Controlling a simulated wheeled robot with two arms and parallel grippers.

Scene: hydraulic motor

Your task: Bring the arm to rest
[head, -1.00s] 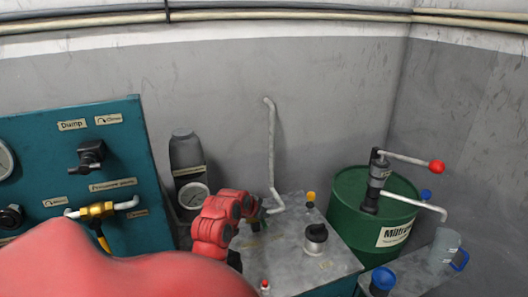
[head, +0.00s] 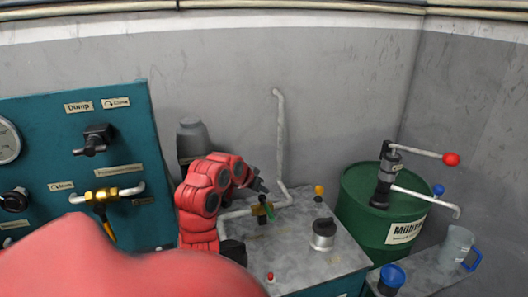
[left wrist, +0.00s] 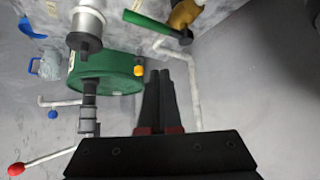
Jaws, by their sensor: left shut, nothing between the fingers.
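My left gripper (head: 259,186) is at the end of the red arm, above the back left of the grey metal tank top (head: 285,250). Its black fingers show in the left wrist view (left wrist: 159,85), closed together with nothing between them. A brass valve with a green handle (head: 265,208) sits on the pipe just below the gripper, apart from the fingers. The green handle (left wrist: 147,20) also shows at the top of the left wrist view. My right gripper is not in view.
A teal panel (head: 70,140) with gauge and valves stands at left. A silver filler cap (head: 323,235), yellow cap (head: 319,190) and upright white pipe (head: 280,140) are on the tank. A green drum (head: 355,215) with a hand pump and a clear jug (head: 457,245) stand at right.

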